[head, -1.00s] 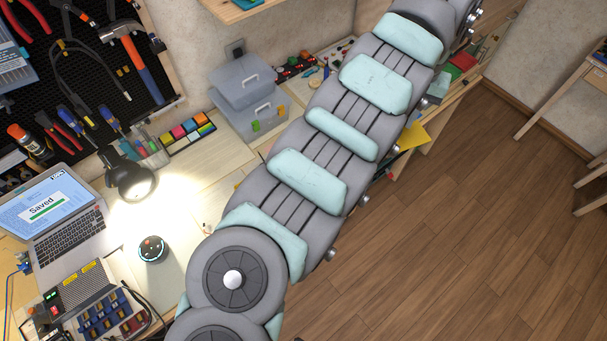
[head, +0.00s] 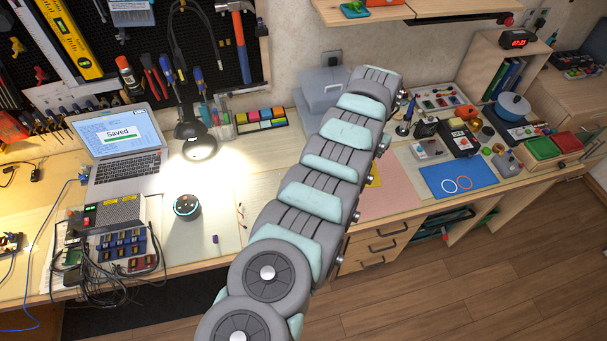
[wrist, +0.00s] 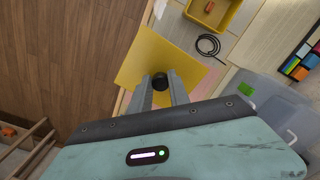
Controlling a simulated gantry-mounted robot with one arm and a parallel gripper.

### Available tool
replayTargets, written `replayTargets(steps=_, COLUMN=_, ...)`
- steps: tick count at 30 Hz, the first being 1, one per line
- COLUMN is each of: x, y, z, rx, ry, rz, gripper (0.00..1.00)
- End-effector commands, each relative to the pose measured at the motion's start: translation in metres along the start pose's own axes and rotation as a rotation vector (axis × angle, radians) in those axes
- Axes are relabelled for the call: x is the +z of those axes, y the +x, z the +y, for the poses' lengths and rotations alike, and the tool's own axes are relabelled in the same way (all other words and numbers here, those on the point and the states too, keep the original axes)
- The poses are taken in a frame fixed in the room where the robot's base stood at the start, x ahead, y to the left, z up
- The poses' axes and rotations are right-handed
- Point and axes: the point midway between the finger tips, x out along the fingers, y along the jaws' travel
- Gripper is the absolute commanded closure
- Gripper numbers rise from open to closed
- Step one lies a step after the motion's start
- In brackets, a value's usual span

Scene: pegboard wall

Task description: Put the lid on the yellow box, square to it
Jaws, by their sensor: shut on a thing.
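The lid (wrist: 140,62) is a flat yellow square plate with a black knob (wrist: 160,82). In the wrist view my gripper (wrist: 161,92) is shut on the knob, and the lid hangs beyond the fingers. The yellow box (wrist: 236,20) is open, at the top edge of the wrist view, partly cut off, with a small orange-brown thing inside. The lid is beside the box in this view, with a gap between them. In the head view my arm hides the gripper and most of this area; only a small yellow patch (head: 375,180) shows, and I cannot tell which piece it is.
A coiled black cable (wrist: 208,45) lies near the box. A pink sheet (head: 392,192) lies right of my arm, beside a blue mat (head: 462,182). A grey translucent bin (wrist: 262,108) and a colour-block tray (head: 258,119) stand nearby. Wooden floor lies beyond the bench edge.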

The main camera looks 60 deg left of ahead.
Motion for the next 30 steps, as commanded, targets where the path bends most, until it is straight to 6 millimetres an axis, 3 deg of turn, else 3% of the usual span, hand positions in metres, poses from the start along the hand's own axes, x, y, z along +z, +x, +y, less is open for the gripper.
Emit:
replayTargets(steps=1, x=0.011, y=0.019, z=-0.028, rx=0.001, ry=-0.026, rz=-0.002, gripper=1.0)
replayTargets(steps=6, x=0.048, y=0.059, z=-0.101, rx=0.001, ry=-0.085, rz=-0.003, gripper=1.0)
replayTargets(steps=12, x=0.08, y=0.088, z=-0.152, rx=0.0, ry=-0.123, rz=0.002, gripper=1.0)
replayTargets(steps=17, x=0.091, y=0.096, z=-0.165, rx=0.001, ry=-0.132, rz=0.001, gripper=1.0)
replayTargets(steps=30, x=0.091, y=0.123, z=-0.166, rx=0.0, ry=-0.132, rz=0.002, gripper=1.0)
